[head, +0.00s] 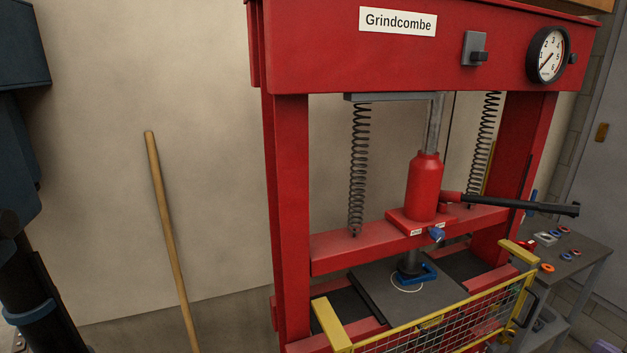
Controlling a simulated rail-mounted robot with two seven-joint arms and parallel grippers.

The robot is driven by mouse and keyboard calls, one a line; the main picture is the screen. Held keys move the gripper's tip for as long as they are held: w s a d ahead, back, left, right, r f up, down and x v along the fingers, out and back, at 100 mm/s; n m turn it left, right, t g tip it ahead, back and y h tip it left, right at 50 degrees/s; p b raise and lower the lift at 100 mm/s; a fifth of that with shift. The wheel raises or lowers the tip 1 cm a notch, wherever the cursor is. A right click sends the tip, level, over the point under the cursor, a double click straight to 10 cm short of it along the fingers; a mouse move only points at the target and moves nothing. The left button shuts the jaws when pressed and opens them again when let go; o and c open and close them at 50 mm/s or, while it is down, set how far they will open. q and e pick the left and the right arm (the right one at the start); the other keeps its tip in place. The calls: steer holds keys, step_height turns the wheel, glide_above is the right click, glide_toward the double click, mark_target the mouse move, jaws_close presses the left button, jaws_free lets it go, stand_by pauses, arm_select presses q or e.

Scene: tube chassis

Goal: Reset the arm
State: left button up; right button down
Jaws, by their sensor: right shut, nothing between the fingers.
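Dark blue and black links of my left arm fill the left edge, and its gripper is outside the picture. The jack's black-gripped pump handle (540,207) points right. A blue piece (418,273) is under the ram on the dark bed plate (375,295).
The yellow mesh guard (440,323) crosses the press front. A grey side table (585,258) with small coloured parts stands at the right. A wooden pole (168,230) leans on the wall. A dial gauge (551,54) is on the top beam. The floor is mostly out of view.

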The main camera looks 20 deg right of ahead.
steer(key=d+f+g+h, duration=0.6)
steer(key=d+g+h, duration=0.2)
steer(key=h, duration=0.2)
steer(key=w+a+f+n+g, duration=0.1)
steer(key=w+a+f+g, duration=0.25)
steer(key=a, duration=0.75)
steer(key=w+a+f+n+g, duration=0.2)
steer(key=a+f+g, duration=0.15)
steer(key=a, duration=0.85)
steer(key=s+a+r+m+y+p, duration=0.1)
steer(key=s+a+y, duration=0.25)
steer(key=a, duration=1.25)
steer(key=s+a+r+t+y+p, duration=0.1)
steer(key=s+a+r+y, duration=0.3)
steer(key=a, duration=1.2)
steer(key=s+a+f+m+y+p, duration=0.15)
steer(key=s+a, duration=0.45)
steer(key=a, duration=1)
step_height(320, 180, up, 38)
steer(key=p, duration=3.7)
steer(key=shift+s+n+y, duration=0.25)
steer(key=shift+n+y, duration=0.05)
steer(key=shift+n, duration=0.15)
